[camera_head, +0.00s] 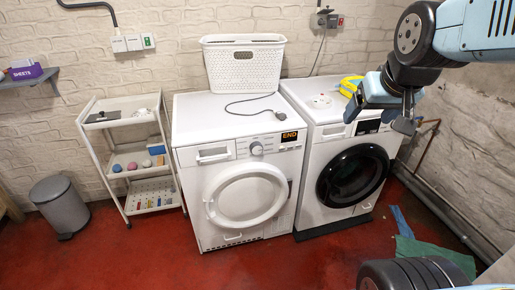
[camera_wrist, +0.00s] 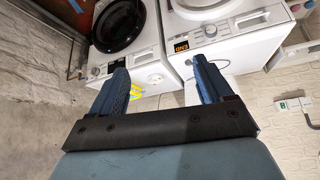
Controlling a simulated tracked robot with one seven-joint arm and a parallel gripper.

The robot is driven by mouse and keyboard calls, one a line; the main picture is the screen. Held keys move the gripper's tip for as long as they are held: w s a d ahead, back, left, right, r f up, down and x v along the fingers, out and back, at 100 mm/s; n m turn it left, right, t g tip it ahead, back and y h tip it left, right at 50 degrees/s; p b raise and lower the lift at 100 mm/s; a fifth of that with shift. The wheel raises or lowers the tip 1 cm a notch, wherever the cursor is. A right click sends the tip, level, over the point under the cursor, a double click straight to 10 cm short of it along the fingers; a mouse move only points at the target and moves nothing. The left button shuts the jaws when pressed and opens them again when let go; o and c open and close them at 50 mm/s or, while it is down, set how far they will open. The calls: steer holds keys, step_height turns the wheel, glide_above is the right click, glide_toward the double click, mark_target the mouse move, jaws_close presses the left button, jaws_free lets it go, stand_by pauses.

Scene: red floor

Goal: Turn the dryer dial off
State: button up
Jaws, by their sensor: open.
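The dryer (camera_head: 188,190) is the white machine on the left, with a pale round door. Its round dial (camera_head: 256,148) is on the front panel, left of a lit orange "END" display (camera_head: 289,137). The dial's exact setting is too small to read. My gripper (camera_head: 405,122) is at the upper right in the head view, in front of and above the other machine, well away from the dial. In the wrist view, which looks upside down, my gripper (camera_wrist: 160,72) has its two fingers apart with nothing held; the dial (camera_wrist: 210,30) shows beyond the right finger.
A washer with a black door (camera_head: 353,176) stands right of the dryer. A white basket (camera_head: 243,66) and a dark cable sit on the dryer top; a yellow item (camera_head: 350,85) lies on the washer. A shelf cart (camera_head: 130,155) and bin (camera_head: 60,205) stand left.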

mark_target(257, 151)
steer(key=shift+o, duration=0.4)
steer(key=w+a+f+t, duration=0.1)
steer(key=w+a+f, duration=0.1)
steer(key=w, duration=0.6)
steer(key=w+a+f+n+t, duration=0.1)
steer(key=w+f, duration=0.3)
steer(key=w, duration=0.4)
steer(key=shift+w+a+t+y, duration=0.2)
steer(key=shift+a+t+y, duration=0.15)
steer(key=shift+a, duration=0.5)
steer(key=w+a+f+n+t+y, duration=0.1)
steer(key=w+a+f+t, duration=0.1)
steer(key=w+a+f, duration=0.4)
steer(key=w+a+f+t+y, duration=0.15)
steer(key=w+f, duration=0.25)
steer(key=f, duration=0.5)
steer(key=w+a+f+n+t, duration=0.1)
steer(key=w+a+f+t, duration=0.1)
steer(key=w+a+f, duration=0.4)
steer(key=s+a+f+t+y, duration=0.1)
steer(key=s+f, duration=0.2)
steer(key=f, duration=0.3)
steer(key=s+a+f+t+y, duration=0.1)
steer(key=s+f+t, duration=0.15)
steer(key=f, duration=0.45)
steer(key=shift+g, duration=0.45)
steer(key=x, duration=1.3)
steer(key=shift+w+d+r, duration=0.1)
steer(key=shift+w+d, duration=0.05)
steer(key=shift+d, duration=0.15)
